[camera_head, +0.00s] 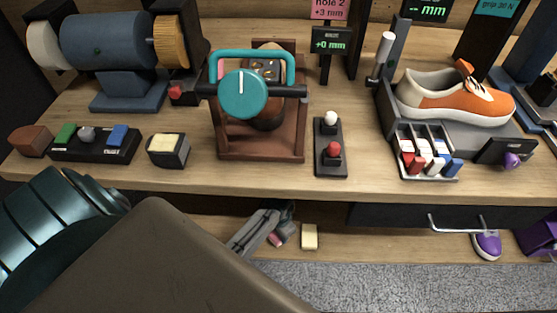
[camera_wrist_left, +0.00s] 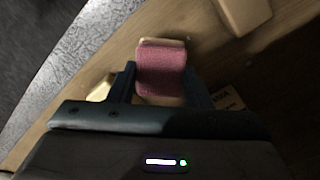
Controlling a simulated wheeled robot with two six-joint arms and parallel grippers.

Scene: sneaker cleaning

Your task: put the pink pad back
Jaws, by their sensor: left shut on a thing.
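The pink pad (camera_wrist_left: 161,68) is a small block with a pink face and a pale tan edge. It sits between the fingers of my left gripper (camera_wrist_left: 160,88), which is shut on it. In the head view the left gripper (camera_head: 277,228) is small and partly hidden, below the front edge of the bench top and over the lower shelf. A bit of pink (camera_head: 275,240) shows at its fingers there. I cannot tell whether the pad touches the shelf. My right gripper is not in view.
A pale yellow block (camera_head: 309,236) lies on the lower shelf (camera_head: 345,248) just right of the gripper. The bench top's front edge (camera_head: 270,190) overhangs. A drawer with a metal handle (camera_head: 455,226) and a purple shoe (camera_head: 487,245) are farther right.

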